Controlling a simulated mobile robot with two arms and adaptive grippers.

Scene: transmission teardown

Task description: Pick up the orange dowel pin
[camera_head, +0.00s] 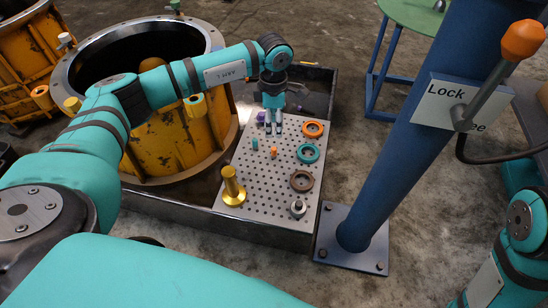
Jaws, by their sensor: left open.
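The small orange dowel pin (274,152) stands on the perforated metal plate (262,212), near its middle. My left gripper (274,130) is open and points down over the plate, a little behind the orange pin in the picture. I see nothing between its fingers. The pin appears apart from the fingertips, though the exact height gap is hard to tell. The right arm's teal link shows at the lower right edge, but its gripper is out of view.
A teal pin (255,143) and a purple part (261,117) are near the gripper.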

